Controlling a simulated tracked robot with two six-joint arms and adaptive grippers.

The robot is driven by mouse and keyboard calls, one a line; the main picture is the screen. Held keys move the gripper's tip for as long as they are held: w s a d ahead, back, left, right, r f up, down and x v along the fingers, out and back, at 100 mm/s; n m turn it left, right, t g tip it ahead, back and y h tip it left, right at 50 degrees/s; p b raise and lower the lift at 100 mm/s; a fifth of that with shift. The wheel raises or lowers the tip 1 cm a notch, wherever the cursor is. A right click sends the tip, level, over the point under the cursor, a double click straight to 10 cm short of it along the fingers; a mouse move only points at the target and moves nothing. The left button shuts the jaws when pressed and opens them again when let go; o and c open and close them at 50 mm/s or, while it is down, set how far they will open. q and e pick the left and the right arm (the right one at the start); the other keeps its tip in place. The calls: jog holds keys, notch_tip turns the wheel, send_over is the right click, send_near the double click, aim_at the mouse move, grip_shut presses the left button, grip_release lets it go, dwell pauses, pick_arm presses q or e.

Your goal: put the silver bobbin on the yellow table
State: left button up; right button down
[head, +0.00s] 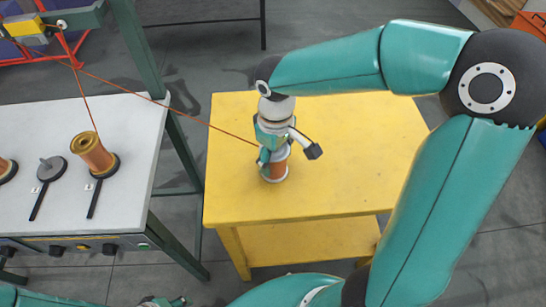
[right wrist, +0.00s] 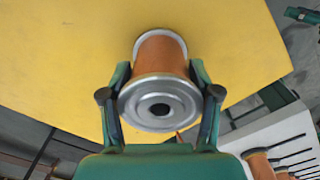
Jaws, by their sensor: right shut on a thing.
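The silver bobbin (head: 274,173) has silver flanges and orange-brown copper winding. It stands upright at the yellow table (head: 350,150), over its left-middle part; whether its base touches the top is hard to tell. My right gripper (head: 272,160) comes from above and is shut on it. In the right wrist view the two fingers clasp the silver bobbin (right wrist: 158,98) from both sides, with yellow table top (right wrist: 60,60) behind it. Of my left arm only a teal part shows at the bottom edge in the head view; its finger state cannot be made out.
A white-topped bench (head: 130,205) at left carries a copper-coloured bobbin (head: 93,152) and an empty grey spindle (head: 52,168). A thin copper wire (head: 190,117) runs from the overhead frame to my right gripper. The yellow table's right side is clear.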

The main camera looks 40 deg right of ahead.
jog(key=shift+c, duration=1.2)
grip_release()
jog(key=shift+r, duration=0.15)
notch_tip(320, 180, up, 12)
jog(key=p, duration=0.1)
jog(key=shift+p, duration=0.35)
